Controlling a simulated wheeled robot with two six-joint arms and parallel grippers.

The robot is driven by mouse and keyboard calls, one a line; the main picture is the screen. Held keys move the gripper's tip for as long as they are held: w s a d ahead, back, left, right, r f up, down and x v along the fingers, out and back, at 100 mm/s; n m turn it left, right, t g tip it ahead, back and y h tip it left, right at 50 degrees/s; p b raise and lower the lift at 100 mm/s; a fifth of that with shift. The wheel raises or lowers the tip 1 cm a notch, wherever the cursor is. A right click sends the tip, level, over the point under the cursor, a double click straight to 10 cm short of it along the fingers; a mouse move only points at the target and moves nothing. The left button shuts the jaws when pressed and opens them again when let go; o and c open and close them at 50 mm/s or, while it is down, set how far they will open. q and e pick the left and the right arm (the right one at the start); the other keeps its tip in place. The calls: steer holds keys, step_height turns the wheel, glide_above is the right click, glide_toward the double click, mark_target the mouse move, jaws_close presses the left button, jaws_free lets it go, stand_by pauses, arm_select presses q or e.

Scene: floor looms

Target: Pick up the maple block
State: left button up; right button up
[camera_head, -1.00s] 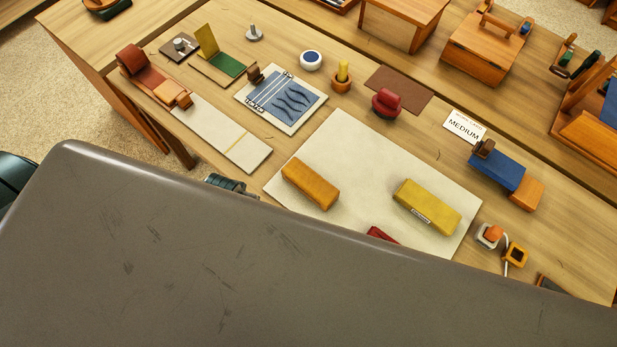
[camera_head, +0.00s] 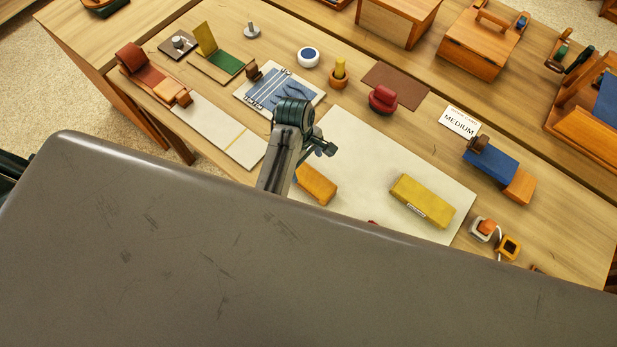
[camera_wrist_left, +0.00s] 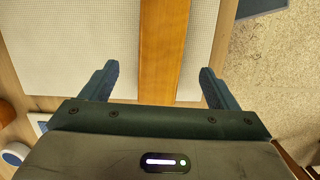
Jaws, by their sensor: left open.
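An orange-brown wooden block (camera_head: 316,186), which I take to be the maple block, lies on the pale mat (camera_head: 365,150). Its left end is partly covered by my left arm in the head view. In the left wrist view the block (camera_wrist_left: 162,50) runs lengthwise between the two fingers, with a gap on each side. My left gripper (camera_head: 324,148) is open and empty, over the mat by the block; its height above the block is hard to judge. My right gripper is not in view.
A yellow block (camera_head: 424,200) with a label lies on the mat to the right. A red knobbed piece (camera_head: 383,99) and a peg in an orange holder (camera_head: 339,76) stand behind. A blue patterned board (camera_head: 265,85) lies left of my arm. A large grey surface hides the front.

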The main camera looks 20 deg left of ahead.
mark_target(308, 175)
arm_select(q)
step_height(308, 175, down, 2)
steer(key=shift+s+d+f, duration=0.1)
steer(key=shift+s+f, duration=0.05)
steer(key=shift+f, duration=0.1)
steer(key=shift+s+d+f, duration=0.1)
steer(key=shift+d+f, duration=0.1)
steer(key=shift+f, duration=1.3)
steer(key=shift+d+f, duration=0.2)
steer(key=shift+f, duration=1.25)
steer(key=c, duration=1.3)
steer(key=shift+r, duration=0.1)
